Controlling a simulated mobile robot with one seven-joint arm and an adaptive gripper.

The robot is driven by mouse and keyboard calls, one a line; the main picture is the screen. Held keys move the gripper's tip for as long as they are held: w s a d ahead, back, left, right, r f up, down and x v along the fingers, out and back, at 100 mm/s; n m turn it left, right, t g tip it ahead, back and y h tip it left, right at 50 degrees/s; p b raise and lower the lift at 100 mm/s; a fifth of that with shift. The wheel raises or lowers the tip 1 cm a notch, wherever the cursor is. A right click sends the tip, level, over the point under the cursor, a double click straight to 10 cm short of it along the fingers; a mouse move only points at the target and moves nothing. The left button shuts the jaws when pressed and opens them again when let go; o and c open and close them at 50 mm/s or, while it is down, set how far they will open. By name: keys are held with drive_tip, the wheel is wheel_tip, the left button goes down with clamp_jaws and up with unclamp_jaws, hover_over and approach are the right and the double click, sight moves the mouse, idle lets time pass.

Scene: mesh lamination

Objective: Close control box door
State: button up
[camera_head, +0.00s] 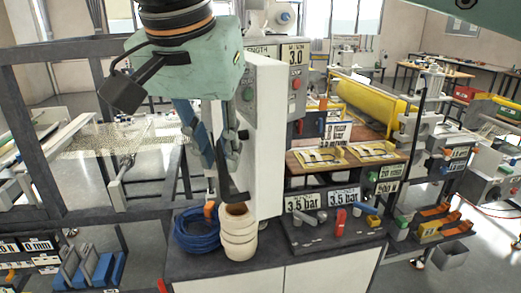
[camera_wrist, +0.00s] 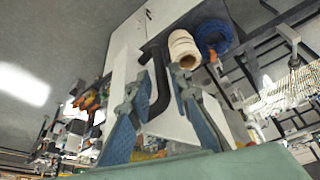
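A tall white panel (camera_head: 265,140), which looks like the control box door, stands edge-on towards me in the head view, and its hinge line is not clear. A black bent handle-like bar (camera_head: 233,185) is low beside the panel's left edge. My gripper (camera_head: 218,170) points down at the left of the panel. In the wrist view, my gripper (camera_wrist: 160,76) has its fingers apart, with the black bar (camera_wrist: 156,85) and white panel (camera_wrist: 172,122) seen between them. Contact cannot be told.
A stack of cream rolls (camera_head: 238,235) and a blue cable coil (camera_head: 197,230) sit on the dark bench (camera_head: 275,235) just below my gripper. Pressure labels and coloured levers (camera_head: 340,217) stand at right. A dark frame (camera_head: 55,150) is at left.

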sight(222, 162)
drive_tip(key=shift+b+x, duration=1.1)
drive_tip(key=shift+x, duration=1.15)
drive_tip(key=shift+c, duration=0.5)
clamp_jaws()
